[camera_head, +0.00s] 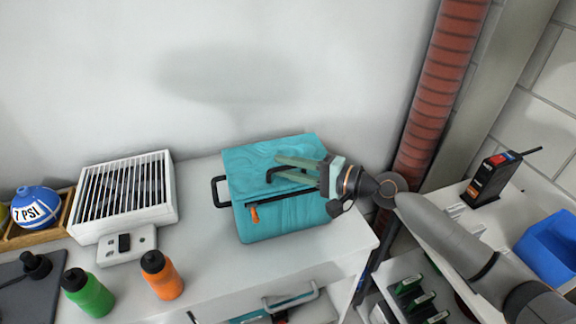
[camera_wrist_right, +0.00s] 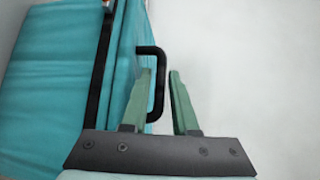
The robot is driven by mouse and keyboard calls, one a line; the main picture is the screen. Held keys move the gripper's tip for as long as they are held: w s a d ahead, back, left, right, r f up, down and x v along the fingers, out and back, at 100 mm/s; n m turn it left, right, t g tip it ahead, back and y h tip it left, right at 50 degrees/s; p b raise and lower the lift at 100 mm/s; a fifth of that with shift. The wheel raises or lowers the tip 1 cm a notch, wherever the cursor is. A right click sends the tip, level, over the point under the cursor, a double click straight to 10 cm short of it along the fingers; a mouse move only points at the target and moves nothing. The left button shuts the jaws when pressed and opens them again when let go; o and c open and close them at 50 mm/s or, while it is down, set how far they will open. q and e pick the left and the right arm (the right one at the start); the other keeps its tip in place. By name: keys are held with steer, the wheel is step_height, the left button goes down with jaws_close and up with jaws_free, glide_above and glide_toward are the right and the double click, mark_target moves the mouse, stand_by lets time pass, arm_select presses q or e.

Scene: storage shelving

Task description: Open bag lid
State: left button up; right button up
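A teal bag (camera_head: 287,216) stands on the white table against the wall. It has a black zip line, an orange zip pull (camera_head: 254,215) and a black handle (camera_head: 219,191) on its left side. Another black handle (camera_wrist_right: 161,80) is near my right gripper's fingers. My right gripper (camera_head: 280,166) reaches in from the right over the bag, with green fingers parted. In the wrist view its fingers (camera_wrist_right: 160,74) stand apart, with part of the handle showing in the gap. I cannot tell whether they touch it. The bag's lid looks closed. My left gripper is out of view.
A white slatted heater (camera_head: 125,190) stands left of the bag, with a green bottle (camera_head: 90,295) and an orange bottle (camera_head: 162,277) in front. A red ribbed pipe (camera_head: 437,100) rises behind my right arm. A blue bin (camera_head: 552,247) is at far right.

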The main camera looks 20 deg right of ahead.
jaws_close()
stand_by(1.3)
